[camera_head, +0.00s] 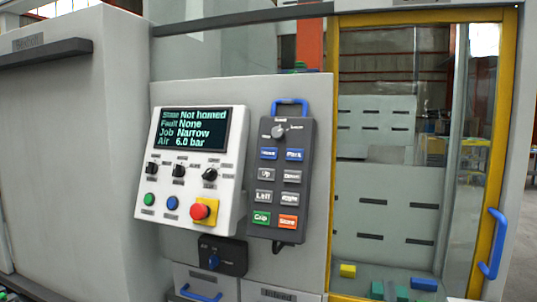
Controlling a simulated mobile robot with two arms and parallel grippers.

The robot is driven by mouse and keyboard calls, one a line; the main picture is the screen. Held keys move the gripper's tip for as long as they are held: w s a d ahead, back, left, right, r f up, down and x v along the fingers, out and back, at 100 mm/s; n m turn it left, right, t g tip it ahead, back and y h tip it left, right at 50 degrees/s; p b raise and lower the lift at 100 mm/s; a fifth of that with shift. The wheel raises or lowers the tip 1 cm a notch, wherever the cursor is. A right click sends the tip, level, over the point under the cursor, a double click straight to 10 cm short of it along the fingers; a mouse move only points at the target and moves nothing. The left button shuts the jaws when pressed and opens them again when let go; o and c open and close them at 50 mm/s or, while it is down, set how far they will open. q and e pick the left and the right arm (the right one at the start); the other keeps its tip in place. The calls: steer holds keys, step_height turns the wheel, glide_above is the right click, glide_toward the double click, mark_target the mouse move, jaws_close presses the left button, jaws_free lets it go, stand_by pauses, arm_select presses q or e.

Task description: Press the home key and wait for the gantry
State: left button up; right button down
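The grey hand pendant (280,185) hangs on the machine's front panel, with a blue handle on top and two columns of keys. The home key (268,153) is the blue one at the upper left of the keys, beside another blue key (294,155) that seems to read Park. The screen (195,128) on the white control box reads State Not homed, Fault None, Job Narrow, Air 6.0 bar. The gantry itself cannot be made out through the window. Neither of my grippers is in view.
A red stop button (200,211) on a yellow base is left of the pendant. A yellow-framed glass door (488,150) with a blue handle (493,245) is at right. Behind the glass lie a yellow block (348,271) and several green and blue pieces.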

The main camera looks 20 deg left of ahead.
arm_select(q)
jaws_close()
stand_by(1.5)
